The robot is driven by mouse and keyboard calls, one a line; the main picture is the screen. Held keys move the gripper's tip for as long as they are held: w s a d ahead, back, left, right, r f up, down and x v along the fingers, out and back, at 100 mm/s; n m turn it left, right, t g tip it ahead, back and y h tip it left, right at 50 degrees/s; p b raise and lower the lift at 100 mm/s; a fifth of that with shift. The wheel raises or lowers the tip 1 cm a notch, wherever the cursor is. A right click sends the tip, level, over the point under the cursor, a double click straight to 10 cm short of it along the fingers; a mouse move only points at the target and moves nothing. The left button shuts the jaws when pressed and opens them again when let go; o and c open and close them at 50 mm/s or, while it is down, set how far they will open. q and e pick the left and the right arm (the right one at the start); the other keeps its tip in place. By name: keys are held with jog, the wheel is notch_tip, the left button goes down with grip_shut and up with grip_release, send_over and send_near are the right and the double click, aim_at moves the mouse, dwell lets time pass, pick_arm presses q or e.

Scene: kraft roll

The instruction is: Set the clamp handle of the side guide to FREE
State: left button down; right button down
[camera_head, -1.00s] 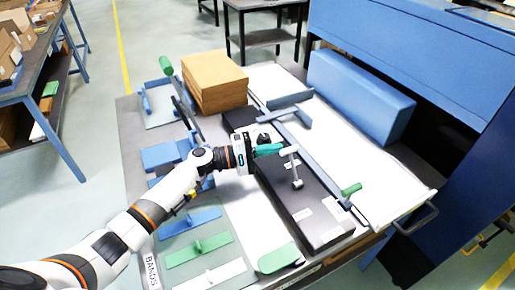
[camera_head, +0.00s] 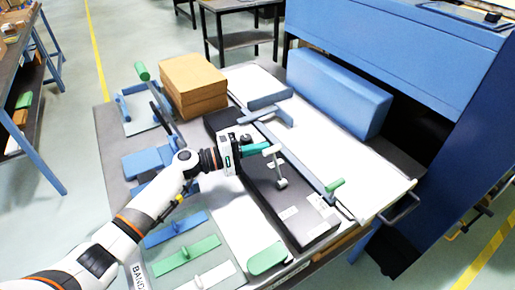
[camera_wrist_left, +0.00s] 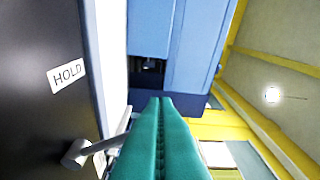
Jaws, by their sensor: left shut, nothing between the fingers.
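The clamp handle (camera_head: 278,168) is a light grey lever with a pale end, standing on the long black box of the side guide (camera_head: 265,195). Its round metal base also shows in the wrist view (camera_wrist_left: 76,153), beside a white HOLD label (camera_wrist_left: 66,74) on the dark surface. No FREE label is readable. My left gripper (camera_head: 267,147) has teal fingers, shut and empty. In the wrist view the fingers (camera_wrist_left: 160,102) hide part of the lever's rod. My right gripper is out of view.
A blue bar with a green knob (camera_head: 335,184) runs along the white sheet right of the box. Brown stacked blocks (camera_head: 192,84) stand at the back. Blue and green flat pieces (camera_head: 188,256) lie front left. A large blue machine (camera_head: 410,60) stands at right.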

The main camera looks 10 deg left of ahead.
pick_arm(q)
jog(key=shift+r, duration=0.1)
jog(key=shift+s+d+r+m+y, duration=0.3)
jog(key=shift+s+d+r+m, duration=0.35)
jog(key=shift+m, duration=0.45)
jog(key=s+d+m+y+p, duration=0.1)
jog(key=s+d+m+y, duration=0.1)
jog(key=s+d+m, duration=0.5)
jog(key=shift+s+d+r+m+y+p, duration=0.3)
jog(key=shift+s+d+r+m+p, duration=0.1)
jog(key=shift+m, duration=0.5)
jog(key=b+v, duration=0.3)
jog(key=v, duration=0.9)
